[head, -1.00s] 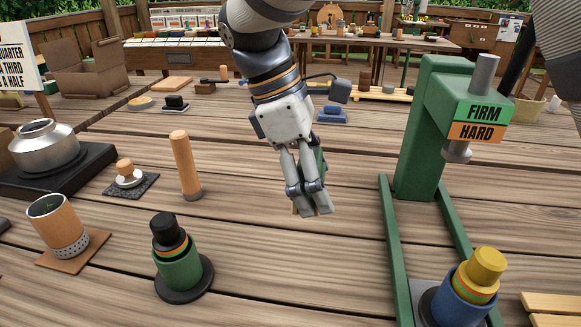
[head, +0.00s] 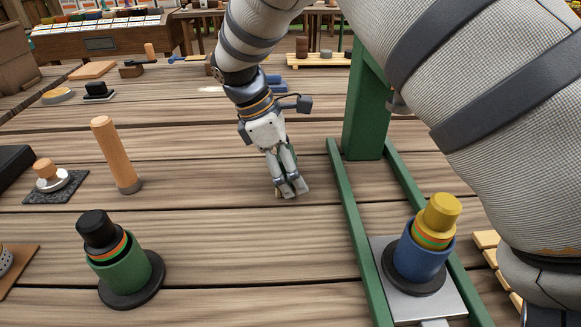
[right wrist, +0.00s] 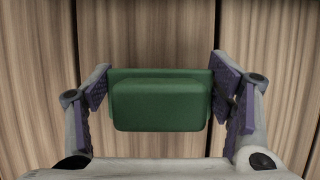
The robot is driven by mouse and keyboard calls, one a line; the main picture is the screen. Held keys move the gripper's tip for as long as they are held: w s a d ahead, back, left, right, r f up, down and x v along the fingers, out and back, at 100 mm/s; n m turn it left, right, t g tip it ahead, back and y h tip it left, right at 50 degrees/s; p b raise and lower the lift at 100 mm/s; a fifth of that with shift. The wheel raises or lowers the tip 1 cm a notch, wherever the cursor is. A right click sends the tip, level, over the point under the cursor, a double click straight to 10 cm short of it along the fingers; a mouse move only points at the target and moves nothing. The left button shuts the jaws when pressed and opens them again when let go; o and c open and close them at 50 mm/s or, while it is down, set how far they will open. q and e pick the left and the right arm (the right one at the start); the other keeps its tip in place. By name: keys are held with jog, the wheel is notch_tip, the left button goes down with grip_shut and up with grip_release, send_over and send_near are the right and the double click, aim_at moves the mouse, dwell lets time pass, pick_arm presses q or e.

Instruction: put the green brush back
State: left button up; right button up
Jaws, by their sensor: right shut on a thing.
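My right gripper (head: 291,193) points down over the bare planks between the wooden pestle and the green press. It is shut on the green brush (right wrist: 160,104). In the right wrist view the brush is a green block with a raised, rounded middle, set between the two purple-padded fingers. In the head view the fingers hide most of the brush. Its height above the planks is hard to tell. My left gripper is not in view.
A green press (head: 367,118) stands to the right, partly behind my arm. A blue cup with a yellow plug (head: 440,212) sits at its base. A green cup with a black plug (head: 120,267) and a wooden pestle (head: 116,155) stand to the left. Planks around the gripper are clear.

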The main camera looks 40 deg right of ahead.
jog(key=shift+f, duration=0.15)
jog(key=o, duration=1.5)
jog(key=v, duration=1.2)
jog(key=shift+d+b, duration=0.1)
jog(key=shift+b, duration=0.2)
